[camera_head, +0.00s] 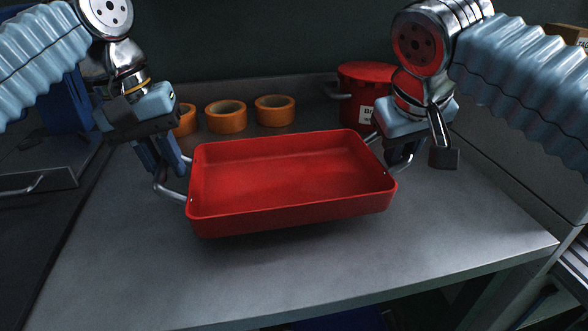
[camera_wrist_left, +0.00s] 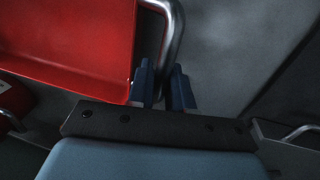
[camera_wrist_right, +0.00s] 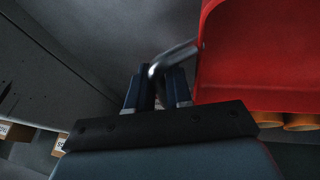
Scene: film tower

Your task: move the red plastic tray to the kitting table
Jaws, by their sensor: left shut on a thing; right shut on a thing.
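The red plastic tray (camera_head: 290,175) is empty and has a metal handle at each end. It appears held a little above the grey table (camera_head: 330,262), with a shadow under its front edge. My left gripper (camera_head: 170,178) is shut on its left handle, which also shows in the left wrist view (camera_wrist_left: 174,35). My right gripper (camera_head: 400,160) is shut on its right handle, which shows between the fingers in the right wrist view (camera_wrist_right: 175,56). The tray also fills the upper left of the left wrist view (camera_wrist_left: 75,45) and the upper right of the right wrist view (camera_wrist_right: 260,55).
Orange tape rolls (camera_head: 226,116) stand in a row behind the tray. A red lidded bucket (camera_head: 362,92) stands at the back right. A dark unit with a handle (camera_head: 35,188) borders the left side, and a grey panel (camera_head: 520,150) the right. The table's front is clear.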

